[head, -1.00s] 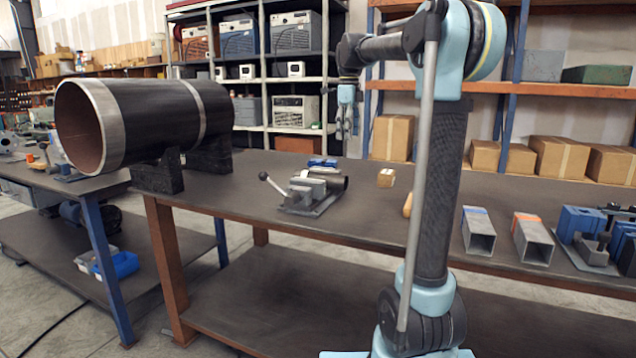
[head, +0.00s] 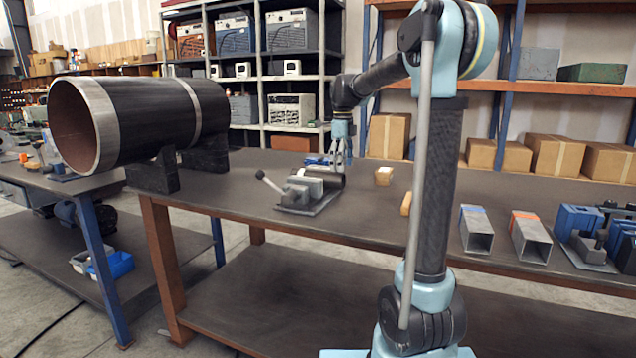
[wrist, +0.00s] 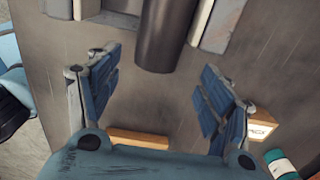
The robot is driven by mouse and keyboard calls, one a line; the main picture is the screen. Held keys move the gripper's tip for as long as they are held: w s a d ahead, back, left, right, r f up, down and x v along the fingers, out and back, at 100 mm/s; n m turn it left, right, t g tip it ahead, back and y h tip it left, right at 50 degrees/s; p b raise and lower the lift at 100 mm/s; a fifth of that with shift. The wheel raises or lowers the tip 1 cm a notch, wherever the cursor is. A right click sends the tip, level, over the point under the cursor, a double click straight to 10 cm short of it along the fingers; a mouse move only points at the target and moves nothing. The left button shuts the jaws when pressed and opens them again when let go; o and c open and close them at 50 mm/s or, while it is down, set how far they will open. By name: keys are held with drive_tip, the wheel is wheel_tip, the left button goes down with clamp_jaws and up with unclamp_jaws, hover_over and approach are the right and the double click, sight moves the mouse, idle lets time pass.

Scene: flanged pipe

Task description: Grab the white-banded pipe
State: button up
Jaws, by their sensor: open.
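A large dark pipe (head: 150,120) with a pale band at its open end and a thin pale ring further along rests on black supports at the left. My gripper (head: 342,158) is open and empty, pointing down above the table near the short pipe. It also shows in the wrist view (wrist: 160,72).
A small box (head: 383,176), an orange-brown block (head: 405,204), two square tubes (head: 478,232) (head: 530,238) and blue fixtures (head: 590,232) lie to the right. A green-and-white cylinder (wrist: 280,164) shows at lower right in the wrist view. Shelves (head: 330,70) stand behind.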

sight(340, 176)
drive_tip(key=shift+s+a+f, duration=0.1)
drive_tip(key=shift+f, duration=1.25)
drive_tip(key=shift+s+a+f, duration=0.1)
drive_tip(key=shift+f, duration=1.25)
drive_tip(key=shift+w, duration=0.1)
drive_tip(key=c, duration=1.7)
drive_tip(key=shift+o, duration=0.2)
drive_tip(key=shift+r, duration=0.2)
